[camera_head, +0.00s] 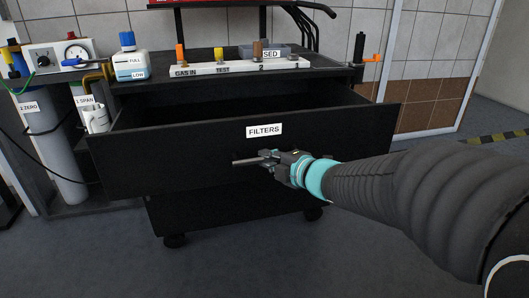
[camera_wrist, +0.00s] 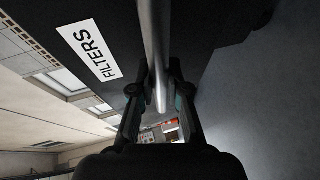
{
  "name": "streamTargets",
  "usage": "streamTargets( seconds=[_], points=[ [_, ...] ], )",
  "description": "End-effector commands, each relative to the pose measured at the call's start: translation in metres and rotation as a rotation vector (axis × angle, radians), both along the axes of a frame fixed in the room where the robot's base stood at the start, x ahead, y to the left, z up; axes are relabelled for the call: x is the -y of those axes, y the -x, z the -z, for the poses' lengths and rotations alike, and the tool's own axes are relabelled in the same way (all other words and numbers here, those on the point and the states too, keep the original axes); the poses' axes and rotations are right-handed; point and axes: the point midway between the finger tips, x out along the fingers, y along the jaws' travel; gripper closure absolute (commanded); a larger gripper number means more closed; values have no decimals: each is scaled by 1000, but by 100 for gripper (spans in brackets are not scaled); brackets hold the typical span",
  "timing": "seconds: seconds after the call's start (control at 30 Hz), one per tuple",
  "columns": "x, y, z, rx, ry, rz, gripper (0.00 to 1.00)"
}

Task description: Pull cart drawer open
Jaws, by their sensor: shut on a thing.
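The black cart drawer (camera_head: 190,150) labelled FILTERS (camera_head: 264,130) stands pulled out from the black cart (camera_head: 160,95), and its dark inside shows behind the front panel. A grey bar handle (camera_head: 243,162) runs across the drawer front below the label. My gripper (camera_head: 270,158) is at the handle, shut on it. In the wrist view the handle (camera_wrist: 155,45) passes between the two fingers of my gripper (camera_wrist: 158,100), and the label (camera_wrist: 90,50) is to its left. The handle's right part is hidden behind my gripper in the head view.
On the cart top are a white strip with coloured valves (camera_head: 240,67), a white bottle with a blue cap (camera_head: 129,62) and a grey bin (camera_head: 262,50). Open floor (camera_head: 430,180) lies to the right.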

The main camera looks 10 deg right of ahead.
Motion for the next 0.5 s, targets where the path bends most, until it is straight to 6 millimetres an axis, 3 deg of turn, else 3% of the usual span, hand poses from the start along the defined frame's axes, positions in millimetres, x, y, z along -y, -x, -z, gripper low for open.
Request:
streamTargets(
  seconds=[0.07,0.1,0.2,0.5],
  points=[
    [0,0,1,-1,0,2,100],
    [0,0,1,-1,0,2,78],
    [0,0,0,-1,1,1,59],
    [1,0,0,0,0,1,59]
  ],
)
